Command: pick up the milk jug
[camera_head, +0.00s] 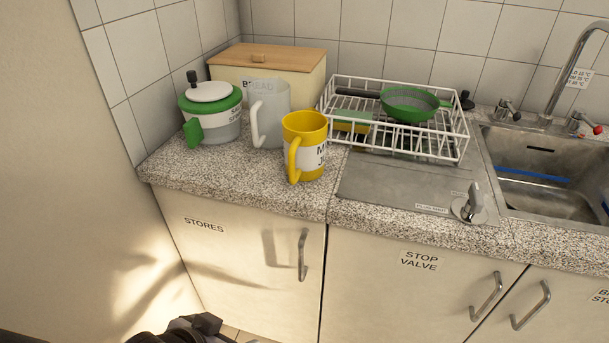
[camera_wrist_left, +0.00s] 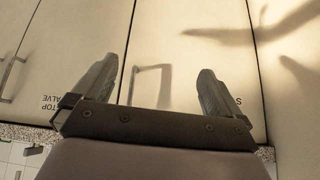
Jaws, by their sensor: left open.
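The milk jug (camera_head: 305,146) is a yellow jug with a white label, of which only parts of the letters show. It stands upright near the front edge of the speckled counter (camera_head: 240,179), its handle towards the front left. My left gripper (camera_wrist_left: 157,85) is open and empty in the left wrist view, in front of the cupboard doors. In the head view only a dark part of my left arm shows at the bottom edge, well below the counter and the jug. The jug is not in the left wrist view. My right gripper is in neither view.
A clear jug (camera_head: 268,116) stands close behind the milk jug on the left. A green-and-white lidded pot (camera_head: 222,128) and a wooden-lidded bread bin (camera_head: 309,91) are behind. A white dish rack (camera_head: 462,138) stands right, before the sink (camera_head: 520,205). Cupboard handles (camera_head: 303,255) stick out below.

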